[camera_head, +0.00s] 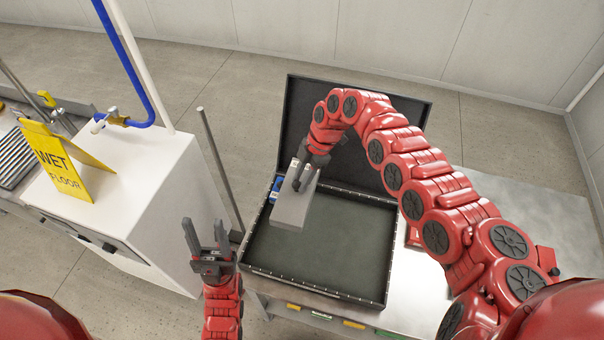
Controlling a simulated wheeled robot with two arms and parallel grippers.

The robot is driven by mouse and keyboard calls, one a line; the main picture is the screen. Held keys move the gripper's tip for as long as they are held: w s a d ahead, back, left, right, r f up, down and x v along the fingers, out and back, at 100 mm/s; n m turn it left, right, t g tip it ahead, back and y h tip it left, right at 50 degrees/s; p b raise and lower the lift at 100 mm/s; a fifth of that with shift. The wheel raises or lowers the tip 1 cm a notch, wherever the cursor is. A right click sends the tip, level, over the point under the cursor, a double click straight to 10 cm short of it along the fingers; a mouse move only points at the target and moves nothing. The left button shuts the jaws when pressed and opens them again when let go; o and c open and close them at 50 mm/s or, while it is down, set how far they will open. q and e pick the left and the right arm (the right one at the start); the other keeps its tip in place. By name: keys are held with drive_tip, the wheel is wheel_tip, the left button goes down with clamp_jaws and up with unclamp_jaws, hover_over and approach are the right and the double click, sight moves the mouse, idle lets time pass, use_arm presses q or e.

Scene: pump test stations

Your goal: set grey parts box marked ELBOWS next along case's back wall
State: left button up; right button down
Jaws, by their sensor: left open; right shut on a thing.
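A grey parts box (293,208) is held in my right gripper (300,178), which is shut on it. The box hangs over the back left part of the open black case (336,291); I cannot tell whether it touches the case floor. No marking on it can be read. The case lid (298,103) stands up at the back, partly behind my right arm. A small blue thing (275,189) shows at the case's back left corner, left of the box. My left gripper (204,232) is open and empty, left of the case.
The case stands on a metal bench (418,290), and the visible middle and front of its floor are clear. A white cabinet (150,190) with a yellow WET FLOOR sign (58,162) stands at the left. A grey post (219,165) rises between cabinet and case.

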sight(302, 199)
drive_tip(key=shift+w+f, duration=0.1)
drive_tip(key=shift+f, duration=0.45)
wheel_tip(302, 199, down, 6)
drive_tip(key=b, duration=0.3)
drive_tip(key=shift+b, duration=0.35)
drive_tip(key=shift+f, duration=0.15)
drive_tip(key=shift+d+b, duration=0.15)
drive_tip(key=shift+b, duration=0.35)
drive_tip(key=shift+f, duration=0.1)
drive_tip(key=shift+f+b, duration=1.45)
drive_tip(key=shift+b, duration=0.1)
drive_tip(key=shift+f, duration=0.15)
